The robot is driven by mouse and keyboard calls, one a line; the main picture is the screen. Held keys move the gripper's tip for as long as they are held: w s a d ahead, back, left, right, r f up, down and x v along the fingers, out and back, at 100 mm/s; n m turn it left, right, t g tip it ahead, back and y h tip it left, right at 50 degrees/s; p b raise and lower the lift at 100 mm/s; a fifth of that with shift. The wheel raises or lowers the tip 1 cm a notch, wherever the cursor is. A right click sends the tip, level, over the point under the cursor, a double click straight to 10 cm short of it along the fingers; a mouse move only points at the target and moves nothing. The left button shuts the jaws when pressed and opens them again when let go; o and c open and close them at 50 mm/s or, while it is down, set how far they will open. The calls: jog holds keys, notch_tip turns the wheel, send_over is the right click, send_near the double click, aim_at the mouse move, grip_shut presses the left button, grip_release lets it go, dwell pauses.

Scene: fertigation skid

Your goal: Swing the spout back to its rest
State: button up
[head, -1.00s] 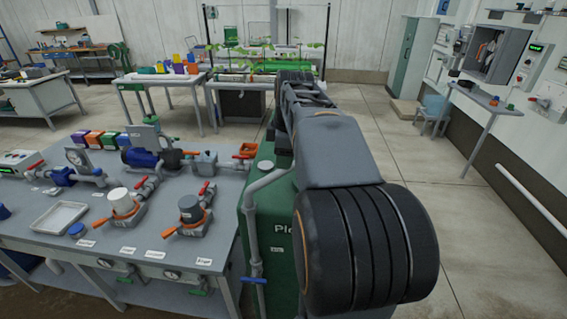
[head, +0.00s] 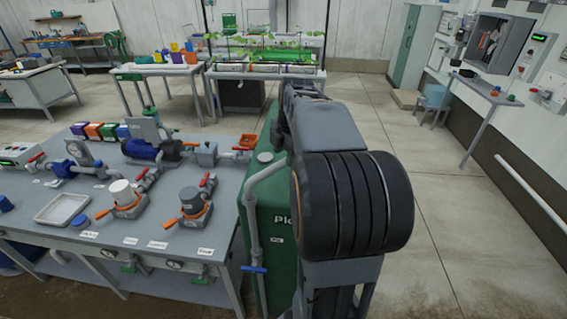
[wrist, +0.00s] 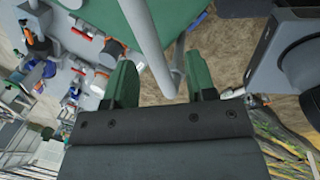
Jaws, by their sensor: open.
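A grey pipe (head: 252,215), which appears to be the spout, runs beside the green tank (head: 283,215) in the head view. It bends near the tank's top and hangs down its left side, with a blue handle (head: 254,269) low on it. In the wrist view a grey pipe (wrist: 146,38) comes down from the top edge to between the fingers' line of sight. My gripper (wrist: 163,70) is open there, its green fingers apart on either side of the pipe's lower end. I cannot tell how far the pipe is from the fingers. My arm hides the gripper in the head view.
A grey bench (head: 150,205) with valves, pumps and a white tray (head: 63,210) stands left of the tank. A plant table (head: 265,73) stands behind. A small side table (head: 487,94) is at the right wall. The floor on the right is clear.

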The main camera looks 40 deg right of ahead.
jog(key=f, duration=0.2)
jog(key=w+f, duration=0.1)
jog(key=f, duration=0.1)
jog(key=shift+f, duration=0.25)
grip_shut()
dwell(0.4)
